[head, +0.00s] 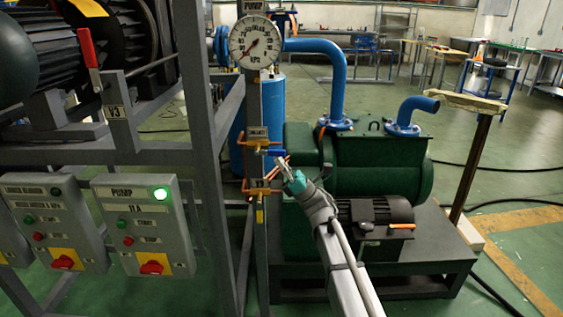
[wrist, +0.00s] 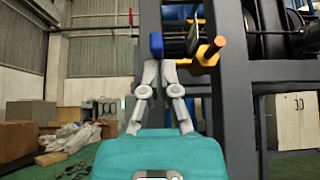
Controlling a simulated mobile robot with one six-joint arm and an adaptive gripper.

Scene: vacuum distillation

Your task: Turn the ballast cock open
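The ballast cock's blue handle (head: 275,152) sticks out sideways to the right, just under the BALLAST label (head: 258,132) on the grey post. In the wrist view its blue end (wrist: 156,44) shows just beyond my fingertips. My gripper (head: 282,163) is just below and to the right of the handle, very close to it; I cannot tell whether they touch. In the wrist view my gripper's (wrist: 160,66) two grey fingers lean together with their tips near each other. Whether they are fully shut or grip the handle is unclear.
A round gauge (head: 254,42) sits above the cock. A lower orange fitting with a yellow handle (head: 260,214) is below it. The green pump (head: 375,165) stands close behind my arm. Control boxes (head: 145,228) and the frame are at left, with a lit green lamp (head: 161,194).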

